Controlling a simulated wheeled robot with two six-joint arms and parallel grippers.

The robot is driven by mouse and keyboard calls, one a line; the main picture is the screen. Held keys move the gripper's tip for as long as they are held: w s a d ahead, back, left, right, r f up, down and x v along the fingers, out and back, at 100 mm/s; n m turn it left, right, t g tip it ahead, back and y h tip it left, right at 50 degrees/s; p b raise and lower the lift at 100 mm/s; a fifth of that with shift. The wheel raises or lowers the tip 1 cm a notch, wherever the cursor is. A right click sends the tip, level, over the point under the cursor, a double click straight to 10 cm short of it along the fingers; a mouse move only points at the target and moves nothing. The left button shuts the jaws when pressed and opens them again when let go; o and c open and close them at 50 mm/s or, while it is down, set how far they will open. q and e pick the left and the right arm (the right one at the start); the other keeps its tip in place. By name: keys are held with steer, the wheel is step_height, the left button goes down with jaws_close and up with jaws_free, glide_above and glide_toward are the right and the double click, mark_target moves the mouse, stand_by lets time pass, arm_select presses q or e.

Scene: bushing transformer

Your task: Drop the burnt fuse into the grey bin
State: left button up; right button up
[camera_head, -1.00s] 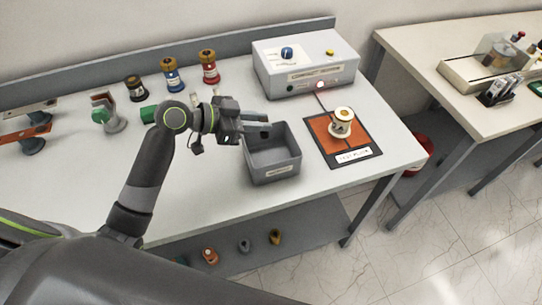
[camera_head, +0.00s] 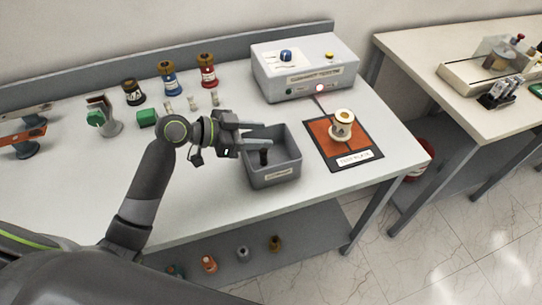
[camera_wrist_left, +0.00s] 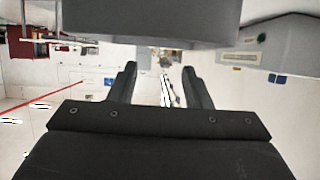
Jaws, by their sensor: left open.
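The grey bin (camera_head: 275,176) stands at the front edge of the table, right of my left arm. My left gripper (camera_head: 261,136) reaches over the bin's left side with its jaws apart. A small dark cylinder (camera_head: 264,158), likely the burnt fuse, shows just below the fingers, inside the bin's outline. I cannot tell whether it rests on the bottom or is falling. In the left wrist view the gripper (camera_wrist_left: 162,82) has its two fingers apart with nothing between them. My right gripper is not in view.
A grey control box (camera_head: 305,72) stands behind the bin. A cream spool-shaped part (camera_head: 341,125) stands on an orange pad (camera_head: 322,147) to the right. Several pale fuses (camera_head: 193,103) stand behind my arm, near a green block (camera_head: 147,117) and coloured bushings (camera_head: 169,78).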

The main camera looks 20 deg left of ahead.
arm_select(q)
steer(key=b+v, duration=0.2)
steer(key=v, duration=1.5)
steer(key=shift+a, duration=0.15)
steer(key=shift+s, duration=0.15)
stand_by(0.5)
